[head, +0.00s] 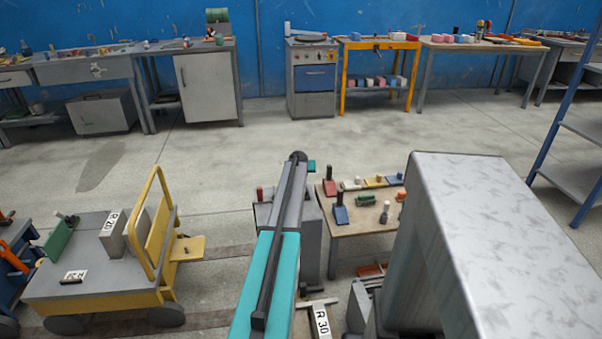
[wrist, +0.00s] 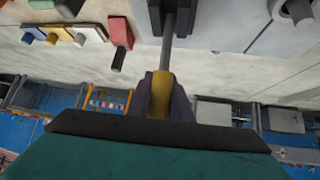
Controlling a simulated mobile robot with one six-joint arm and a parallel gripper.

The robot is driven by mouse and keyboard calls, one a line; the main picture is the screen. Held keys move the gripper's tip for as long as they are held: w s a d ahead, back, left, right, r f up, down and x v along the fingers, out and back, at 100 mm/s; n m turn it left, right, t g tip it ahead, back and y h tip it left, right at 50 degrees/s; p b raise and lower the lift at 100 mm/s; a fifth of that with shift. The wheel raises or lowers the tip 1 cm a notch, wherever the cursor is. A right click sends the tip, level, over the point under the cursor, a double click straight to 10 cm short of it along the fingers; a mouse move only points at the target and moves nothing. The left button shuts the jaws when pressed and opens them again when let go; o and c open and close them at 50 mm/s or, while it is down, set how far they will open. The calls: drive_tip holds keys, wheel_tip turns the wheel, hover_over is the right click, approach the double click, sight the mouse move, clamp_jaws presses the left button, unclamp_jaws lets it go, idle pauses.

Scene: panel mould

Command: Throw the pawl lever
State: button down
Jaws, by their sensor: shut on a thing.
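In the wrist view my gripper (wrist: 161,88) is shut on the yellow grip (wrist: 160,102) of a lever, with one dark finger on each side. The lever's grey rod (wrist: 169,48) runs from the grip up to a dark bracket (wrist: 194,18) at the top edge of the picture. I take this to be the pawl lever; no label shows on it. In the head view my own arm covers the lever and the gripper fingers.
A table (head: 345,246) with coloured handles and blocks stands just right of my arm. A yellow cart (head: 110,296) stands at the left. A large grey block-like shape fills the lower right. Benches line the blue back wall (head: 270,45), with open floor before them.

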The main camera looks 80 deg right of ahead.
drive_tip(key=shift+w+a+f, duration=0.15)
drive_tip(key=shift+w, duration=0.1)
drive_tip(key=c, duration=1.6)
unclamp_jaws()
drive_tip(key=shift+s, duration=0.15)
drive_tip(key=shift+v, duration=6.95)
drive_tip(key=shift+c, duration=0.4)
